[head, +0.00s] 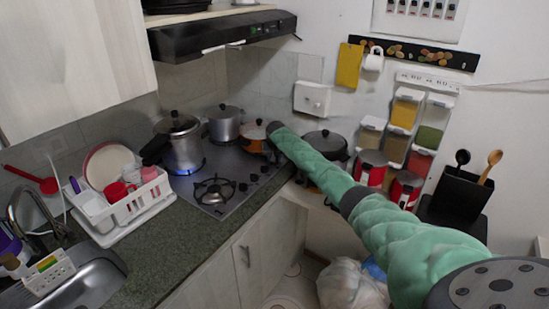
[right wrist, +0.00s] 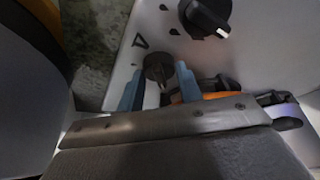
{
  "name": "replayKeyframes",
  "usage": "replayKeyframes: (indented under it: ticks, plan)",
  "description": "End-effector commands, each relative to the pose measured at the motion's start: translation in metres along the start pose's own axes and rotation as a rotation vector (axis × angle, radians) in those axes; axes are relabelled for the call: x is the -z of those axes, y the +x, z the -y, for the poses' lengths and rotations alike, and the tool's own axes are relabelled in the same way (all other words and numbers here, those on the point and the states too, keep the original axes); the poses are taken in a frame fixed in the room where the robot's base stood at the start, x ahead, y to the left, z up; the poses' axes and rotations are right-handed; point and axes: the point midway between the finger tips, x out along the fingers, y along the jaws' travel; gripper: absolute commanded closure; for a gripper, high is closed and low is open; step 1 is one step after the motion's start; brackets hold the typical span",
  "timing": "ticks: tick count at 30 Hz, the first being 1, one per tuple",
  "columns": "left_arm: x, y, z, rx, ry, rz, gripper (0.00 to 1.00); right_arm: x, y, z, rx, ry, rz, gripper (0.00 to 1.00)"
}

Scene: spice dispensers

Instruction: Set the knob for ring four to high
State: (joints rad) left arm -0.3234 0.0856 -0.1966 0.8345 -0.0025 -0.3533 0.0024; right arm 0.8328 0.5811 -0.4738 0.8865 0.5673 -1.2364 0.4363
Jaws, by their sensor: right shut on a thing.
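The gas hob (head: 195,187) has a row of small dark knobs (head: 254,178) along its right side. In the right wrist view, my right gripper (right wrist: 160,88) has its two blue fingers on either side of a dark knob (right wrist: 158,68) and is shut on it. A triangular mark is printed beside this knob. A second black knob (right wrist: 206,14) with a white pointer mark is near the top of that view. In the head view my right arm reaches towards the hob; its gripper is hard to make out there. I cannot tell which knob is ring four's. My left gripper is not in view.
A steel pot (head: 183,150) stands over a blue flame. Another steel pot (head: 225,125) and an orange pot (head: 252,138) stand on the hob's far side. The near burner (head: 214,190) is bare. A dish rack (head: 125,208) is left; spice dispensers (head: 405,112) hang right.

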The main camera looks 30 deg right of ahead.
Motion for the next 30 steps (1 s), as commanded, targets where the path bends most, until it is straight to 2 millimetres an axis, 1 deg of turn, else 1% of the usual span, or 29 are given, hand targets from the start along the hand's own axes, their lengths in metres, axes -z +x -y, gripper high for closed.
replayKeyframes:
  ticks: [7,15,16,18,19,27,30]
  plan:
    - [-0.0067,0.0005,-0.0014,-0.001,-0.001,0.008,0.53,0.0003,-0.0001,-0.0001,-0.007,0.018,-0.001,0.87]
    - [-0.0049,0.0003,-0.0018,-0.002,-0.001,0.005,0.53,0.0003,-0.0001,-0.0001,-0.007,0.017,-0.001,0.87]
    - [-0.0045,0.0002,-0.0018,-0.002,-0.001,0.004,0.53,0.0003,-0.0001,-0.0002,-0.007,0.017,-0.001,0.59]
    - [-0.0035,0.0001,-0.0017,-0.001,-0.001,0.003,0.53,0.0003,-0.0001,-0.0001,-0.007,0.017,-0.001,0.45]
    - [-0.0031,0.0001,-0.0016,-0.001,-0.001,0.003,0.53,0.0003,-0.0001,0.0,-0.007,0.017,-0.001,0.43]
    - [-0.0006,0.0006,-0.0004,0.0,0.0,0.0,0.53,0.0001,-0.0005,0.0001,-0.007,0.017,-0.001,0.43]
    - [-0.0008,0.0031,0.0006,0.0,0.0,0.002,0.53,0.0002,-0.0044,0.0004,-0.006,0.016,-0.002,0.43]
